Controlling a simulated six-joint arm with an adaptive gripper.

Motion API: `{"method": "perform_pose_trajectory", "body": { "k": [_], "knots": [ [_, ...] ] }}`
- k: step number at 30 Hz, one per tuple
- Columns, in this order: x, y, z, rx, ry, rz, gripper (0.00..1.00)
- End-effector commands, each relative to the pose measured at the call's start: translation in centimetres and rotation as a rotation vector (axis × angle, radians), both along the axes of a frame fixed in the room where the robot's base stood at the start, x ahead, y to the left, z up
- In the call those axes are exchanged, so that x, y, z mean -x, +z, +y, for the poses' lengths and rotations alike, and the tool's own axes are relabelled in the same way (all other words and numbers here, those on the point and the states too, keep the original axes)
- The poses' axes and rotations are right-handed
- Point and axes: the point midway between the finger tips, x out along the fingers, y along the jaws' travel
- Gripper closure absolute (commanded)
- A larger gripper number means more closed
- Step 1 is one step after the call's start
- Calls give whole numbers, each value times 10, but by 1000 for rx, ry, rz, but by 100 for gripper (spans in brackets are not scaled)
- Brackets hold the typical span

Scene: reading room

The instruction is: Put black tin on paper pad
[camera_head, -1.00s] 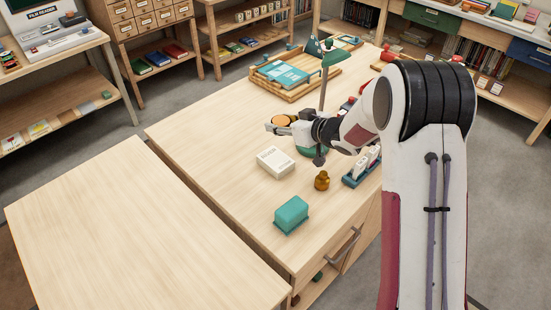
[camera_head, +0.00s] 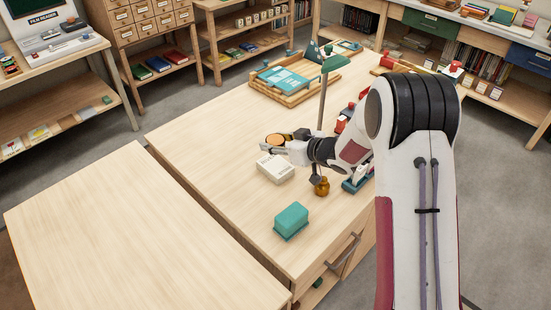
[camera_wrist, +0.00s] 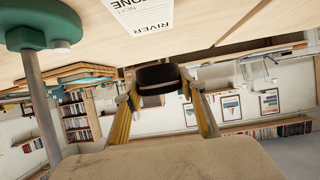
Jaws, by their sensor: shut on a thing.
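The black tin (camera_wrist: 157,76) is between my gripper's fingertips (camera_wrist: 160,88) in the wrist view, and my gripper is shut on it. The paper pad (camera_head: 276,170) is a white block with print, lying flat on the table. A printed white sheet, apparently the pad, also shows at the top of the wrist view (camera_wrist: 142,14). The tin appears held above the table, apart from the pad.
A teal box (camera_head: 291,219) and a small amber bottle (camera_head: 322,187) stand nearer the front. A green lamp (camera_head: 322,100) stands behind the arm. A wooden tray (camera_head: 265,88) with a teal book lies at the back. The table's left side is clear.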

Motion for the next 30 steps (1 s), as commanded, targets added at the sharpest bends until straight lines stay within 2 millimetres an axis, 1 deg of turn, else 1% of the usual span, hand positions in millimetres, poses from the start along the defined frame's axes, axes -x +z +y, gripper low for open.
{"method": "perform_pose_trajectory", "body": {
  "k": [1,3,6,10,21,25,30],
  "knots": [
    [0,-8,0,0,0,2,83],
    [0,-16,0,-2,0,2,83],
    [0,-24,0,-1,0,-1,83],
    [0,-29,0,0,-1,-1,83],
    [0,-30,0,-1,0,-1,83],
    [0,-38,0,0,0,0,83],
    [0,-55,0,-1,0,-1,83]
  ]
}}
